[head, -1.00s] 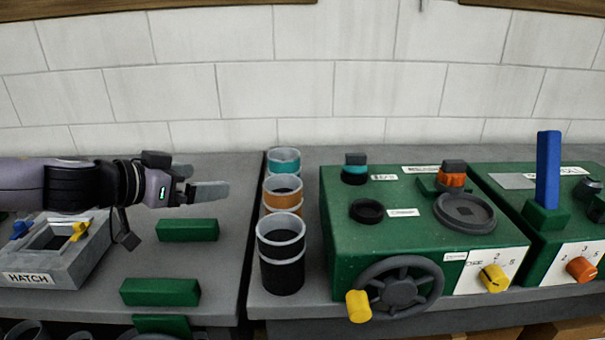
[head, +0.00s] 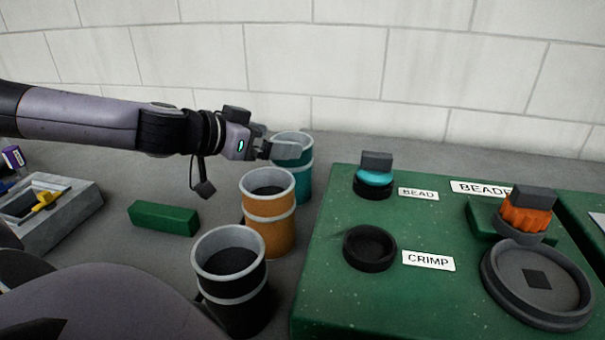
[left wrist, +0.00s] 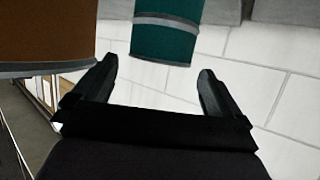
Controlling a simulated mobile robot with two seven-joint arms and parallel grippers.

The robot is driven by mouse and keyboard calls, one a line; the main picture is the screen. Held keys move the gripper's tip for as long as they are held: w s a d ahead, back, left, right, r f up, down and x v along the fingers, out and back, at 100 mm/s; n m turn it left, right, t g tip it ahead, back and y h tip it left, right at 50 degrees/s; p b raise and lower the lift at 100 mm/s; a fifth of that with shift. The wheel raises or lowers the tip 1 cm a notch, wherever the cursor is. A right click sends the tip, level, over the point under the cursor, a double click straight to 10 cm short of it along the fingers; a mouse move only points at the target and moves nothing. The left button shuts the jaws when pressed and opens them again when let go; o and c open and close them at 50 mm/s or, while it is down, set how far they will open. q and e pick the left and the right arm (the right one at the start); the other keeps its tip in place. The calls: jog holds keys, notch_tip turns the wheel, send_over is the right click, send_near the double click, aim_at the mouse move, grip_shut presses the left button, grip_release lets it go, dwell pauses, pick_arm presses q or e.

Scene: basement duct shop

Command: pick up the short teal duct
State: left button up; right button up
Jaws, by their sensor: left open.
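The short teal duct (head: 304,183) stands upright at the back of the row of ducts on the grey bench, a light band around it and its rim pale. My left gripper (head: 287,152) is at its left, with a finger overlapping its rim in the head view. In the left wrist view, the teal duct (left wrist: 165,42) shows upside down, ahead of the gap between the two spread fingers (left wrist: 152,80). The left gripper is open and empty. Whether a finger touches the duct I cannot tell. My right gripper is not in view.
An orange duct (head: 270,231) and a black duct (head: 237,293) stand in front of the teal one; the orange one (left wrist: 45,40) is close in the wrist view. A green machine (head: 335,270) is at the right. A green block (head: 163,218) and grey hatch box (head: 70,222) are left.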

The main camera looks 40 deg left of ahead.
aim_at(306, 143)
pick_arm(q)
jog(key=shift+p+x, duration=1)
jog(key=shift+x, duration=1.25)
jog(key=shift+w+f, duration=0.1)
jog(key=shift+f, duration=0.1)
jog(key=shift+b+x, duration=0.75)
jog(key=shift+x, duration=0.25)
jog(key=shift+r, duration=0.15)
jog(key=c, duration=1.3)
